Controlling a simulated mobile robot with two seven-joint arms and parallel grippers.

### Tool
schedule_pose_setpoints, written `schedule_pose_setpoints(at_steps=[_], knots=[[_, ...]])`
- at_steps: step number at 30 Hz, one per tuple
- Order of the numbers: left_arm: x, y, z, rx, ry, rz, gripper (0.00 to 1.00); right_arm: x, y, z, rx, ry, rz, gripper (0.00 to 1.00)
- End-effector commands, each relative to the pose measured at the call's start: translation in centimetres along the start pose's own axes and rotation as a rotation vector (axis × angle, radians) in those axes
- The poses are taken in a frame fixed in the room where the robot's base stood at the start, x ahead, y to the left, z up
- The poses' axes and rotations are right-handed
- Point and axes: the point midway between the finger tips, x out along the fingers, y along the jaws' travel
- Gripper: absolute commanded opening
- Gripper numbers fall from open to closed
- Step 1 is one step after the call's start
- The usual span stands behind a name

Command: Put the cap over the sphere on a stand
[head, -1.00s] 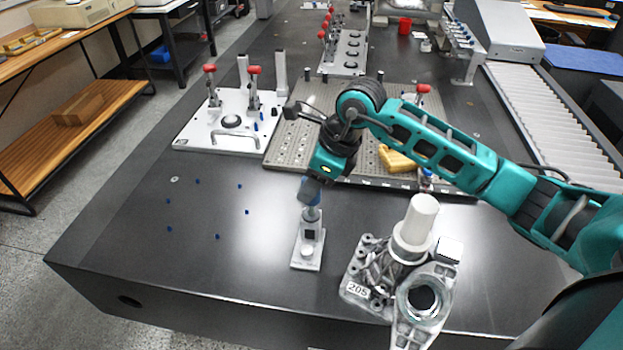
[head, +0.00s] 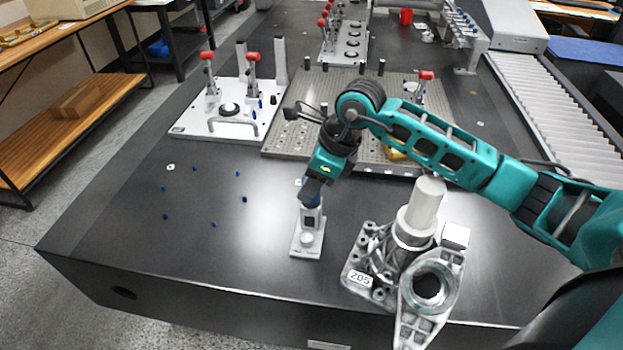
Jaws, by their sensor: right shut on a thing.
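My right gripper (head: 309,188) reaches in from the right and points down over the small stand. The cap is at the top of the stand (head: 306,245), a pale upright post on a light rectangular base plate. The sphere is not visible; the cap and fingers cover the top of the post. I cannot tell whether the cap rests fully on it. My left gripper is not in view.
A grey metal casting (head: 385,255) with a white cylinder (head: 426,203) stands close right of the stand. Behind are a perforated plate (head: 285,140) and a white fixture plate (head: 195,125) with red-knobbed clamps. Small blue pins (head: 213,225) dot the otherwise clear table at left.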

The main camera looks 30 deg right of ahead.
Motion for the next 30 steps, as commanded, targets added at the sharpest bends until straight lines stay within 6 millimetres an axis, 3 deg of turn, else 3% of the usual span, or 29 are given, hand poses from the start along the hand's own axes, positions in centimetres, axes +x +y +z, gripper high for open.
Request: schedule_pose_setpoints(at_steps=[30], knots=[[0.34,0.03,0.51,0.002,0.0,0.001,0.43,0.33,-0.01,-0.11,0.0,-0.001,0.0,0.12]])
